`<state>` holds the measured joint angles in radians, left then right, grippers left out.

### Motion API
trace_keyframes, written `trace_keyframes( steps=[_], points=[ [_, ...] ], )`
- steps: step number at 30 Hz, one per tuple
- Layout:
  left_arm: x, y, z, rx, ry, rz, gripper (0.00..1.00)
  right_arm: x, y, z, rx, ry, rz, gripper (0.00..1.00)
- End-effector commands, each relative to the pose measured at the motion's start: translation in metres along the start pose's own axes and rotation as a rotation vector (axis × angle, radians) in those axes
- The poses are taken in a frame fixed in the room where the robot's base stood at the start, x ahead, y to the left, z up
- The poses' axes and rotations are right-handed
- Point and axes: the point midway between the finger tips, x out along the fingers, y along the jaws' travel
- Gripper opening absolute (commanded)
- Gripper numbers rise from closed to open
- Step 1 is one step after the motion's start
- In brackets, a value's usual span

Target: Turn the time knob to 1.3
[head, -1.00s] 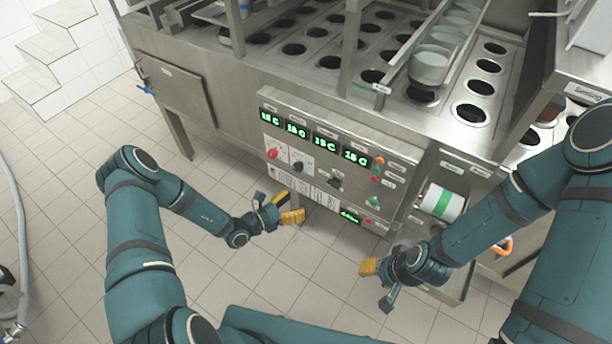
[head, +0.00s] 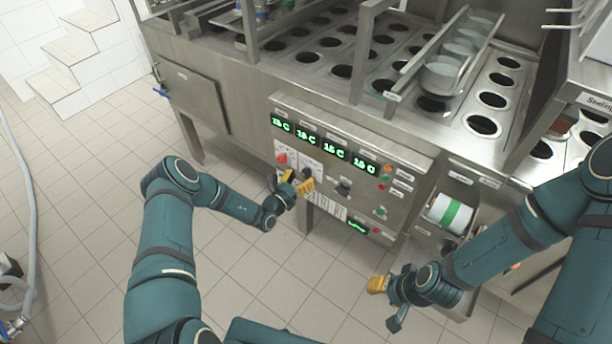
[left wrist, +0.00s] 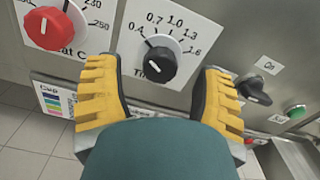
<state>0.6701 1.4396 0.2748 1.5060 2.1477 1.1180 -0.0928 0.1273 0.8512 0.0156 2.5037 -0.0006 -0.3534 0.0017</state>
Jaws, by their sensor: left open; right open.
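The time knob (left wrist: 155,63) is a black dial with a white mark on a white plate in the left wrist view. Its scale reads from 0.4 through 0.7, 1.0 and 1.3 to 1.6, and the white mark points up-left, near the 0.4 end. My left gripper (left wrist: 160,95) is open, its yellow-padded fingers to either side of and below the knob, with no contact visible. In the head view the left gripper (head: 296,182) is at the panel and partly covers the knob area. My right gripper (head: 377,284) hangs open and empty, away from the panel.
A red heat knob (left wrist: 50,29) is left of the time knob. A black on switch (left wrist: 254,88) and a green button (left wrist: 296,111) are to the right. Green displays (head: 333,148) line the control panel (head: 400,153). A film roll (head: 449,213) sits further right.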

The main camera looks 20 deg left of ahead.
Motion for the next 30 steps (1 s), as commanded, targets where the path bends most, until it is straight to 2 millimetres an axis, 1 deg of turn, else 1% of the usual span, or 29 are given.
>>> trace_keyframes(
  steps=[1, 3, 6, 10, 17, 18, 20, 21, 23, 24, 30],
  points=[
    [0.007, 0.000, -0.001, 0.000, -0.001, -0.001, 0.68, 0.003, 0.001, 0.000, 0.000, 0.001, 0.000, 0.47],
    [0.015, 0.000, -0.002, 0.000, 0.000, -0.001, 0.68, 0.004, 0.002, -0.001, 0.000, 0.002, 0.000, 0.47],
    [0.023, 0.000, -0.001, 0.001, 0.000, -0.001, 0.68, 0.006, 0.002, -0.001, 0.000, 0.003, 0.000, 0.47],
    [0.027, 0.000, 0.000, -0.001, 0.000, -0.001, 0.68, 0.006, 0.002, -0.001, 0.000, 0.004, 0.000, 0.47],
    [0.027, 0.000, 0.000, -0.001, 0.001, 0.000, 0.68, 0.006, 0.002, -0.001, -0.001, 0.004, 0.000, 0.47],
    [0.027, 0.000, 0.000, -0.001, 0.001, 0.000, 0.62, 0.006, 0.002, -0.001, 0.000, 0.004, 0.000, 0.47],
    [0.027, 0.000, 0.000, -0.001, 0.001, 0.000, 0.41, 0.006, 0.002, -0.001, 0.000, 0.004, 0.000, 0.47],
    [0.027, 0.000, 0.000, -0.001, 0.001, 0.000, 0.27, 0.006, 0.002, -0.001, 0.000, 0.004, 0.000, 0.47],
    [0.027, 0.000, 0.000, 0.000, 0.001, 0.000, 0.06, 0.006, 0.002, -0.001, 0.000, 0.004, 0.000, 0.47],
    [0.027, 0.000, 0.000, 0.000, 0.001, 0.000, 0.00, 0.006, 0.002, -0.001, 0.000, 0.004, 0.000, 0.47],
    [0.027, 0.000, 0.000, 0.000, 0.000, 0.000, 0.00, 0.006, 0.002, -0.001, 0.000, 0.004, 0.000, 0.47]
  ],
)
